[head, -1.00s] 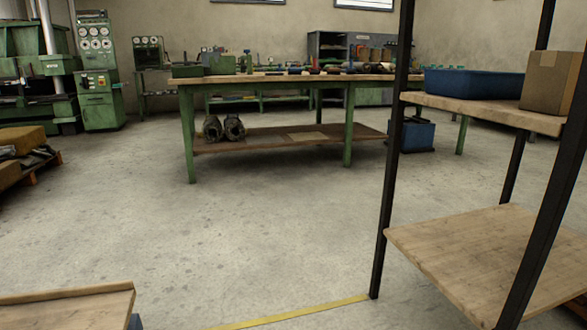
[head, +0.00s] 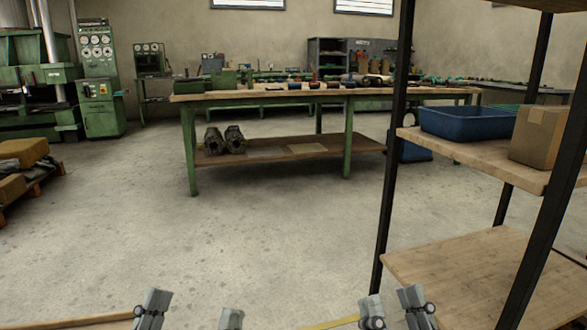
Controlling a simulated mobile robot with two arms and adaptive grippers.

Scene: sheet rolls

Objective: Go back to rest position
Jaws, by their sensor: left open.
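My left gripper (head: 192,314) shows at the bottom edge of the head view, left of the middle. Its two fingers stand wide apart with nothing between them. My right gripper (head: 394,310) shows at the bottom edge, right of the middle, in front of the foot of the shelf rack. Its two fingertips are closer together with a narrow gap, and the rest is cut off by the picture edge, so its state is unclear. No sheet roll is seen in either gripper.
A black-framed rack with wooden shelves (head: 470,265) stands close on the right. It holds a blue bin (head: 466,123) and a cardboard box (head: 540,136). A green workbench (head: 285,98) stands ahead. A wooden edge (head: 95,321) lies at bottom left. The concrete floor between is clear.

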